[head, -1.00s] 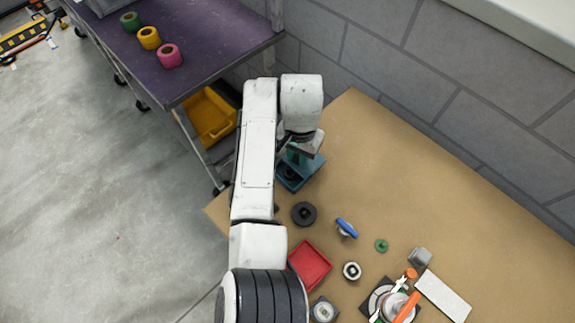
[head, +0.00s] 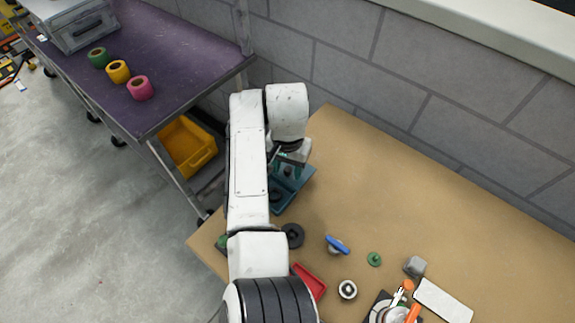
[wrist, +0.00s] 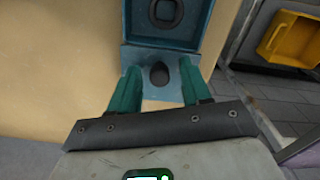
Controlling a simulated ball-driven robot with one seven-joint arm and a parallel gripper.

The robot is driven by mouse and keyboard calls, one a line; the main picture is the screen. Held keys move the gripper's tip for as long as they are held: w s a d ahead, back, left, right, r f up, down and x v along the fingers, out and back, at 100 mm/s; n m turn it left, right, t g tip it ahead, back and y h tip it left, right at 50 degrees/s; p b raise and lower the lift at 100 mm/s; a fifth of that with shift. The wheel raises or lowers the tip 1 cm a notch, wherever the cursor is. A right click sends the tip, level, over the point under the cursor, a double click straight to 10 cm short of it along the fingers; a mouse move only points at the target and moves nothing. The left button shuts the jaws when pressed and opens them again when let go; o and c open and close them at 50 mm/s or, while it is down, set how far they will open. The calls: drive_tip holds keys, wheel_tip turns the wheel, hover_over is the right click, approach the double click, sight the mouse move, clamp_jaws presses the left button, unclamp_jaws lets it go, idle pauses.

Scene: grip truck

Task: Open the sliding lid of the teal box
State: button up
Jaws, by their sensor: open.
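The teal box (wrist: 202,25) stands at the top of the wrist view, and its compartment is uncovered, with a dark round part inside. It shows in the head view (head: 296,194) at the far left of the table, partly behind my arm. Its lid (wrist: 140,55) is slid out towards my gripper, with a dark oval knob (wrist: 159,74) on it. My gripper (wrist: 160,70) is open, with one green finger on each side of the knob. I cannot tell whether either finger touches it. In the head view my gripper (head: 288,164) is over the box's far end.
A dark ring (head: 293,235), red tray (head: 311,281), blue-handled part (head: 337,245) and small green part (head: 374,259) lie nearer on the table (head: 440,215). A grey wall is behind. A purple-topped cart (head: 165,60) with a yellow bin (head: 188,146) stands left.

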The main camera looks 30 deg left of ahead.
sight(288, 169)
wheel_tip(288, 169, up, 11)
drive_tip(key=shift+b, duration=0.3)
drive_tip(key=shift+f, duration=0.1)
idle(0.5)
